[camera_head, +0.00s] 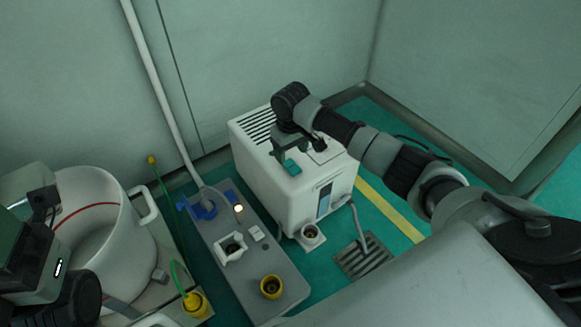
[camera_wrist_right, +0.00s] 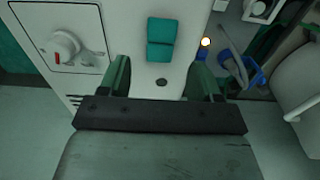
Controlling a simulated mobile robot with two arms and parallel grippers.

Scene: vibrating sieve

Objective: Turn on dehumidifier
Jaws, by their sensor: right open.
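The dehumidifier (camera_head: 262,187) is a white box with slots in its top, standing by the back wall. A teal rocker switch (camera_head: 291,167) is on its top; the right wrist view shows this switch (camera_wrist_right: 160,40) from above. A dial with a red mark (camera_wrist_right: 65,47) is beside it, in a framed panel. My right gripper (camera_head: 292,151) is over the top of the dehumidifier, close to the switch. In the wrist view, my right gripper (camera_wrist_right: 162,72) is open and empty, its fingers on either side below the switch. Part of my left gripper (camera_head: 42,215) shows at the left edge; its jaws are unclear.
A grey panel (camera_head: 215,228) with a lit lamp (camera_head: 239,208), blue fitting and sockets lies left of the dehumidifier. A white drum (camera_head: 115,245) stands further left. A floor drain (camera_head: 365,262) and yellow line (camera_head: 390,210) are to the right.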

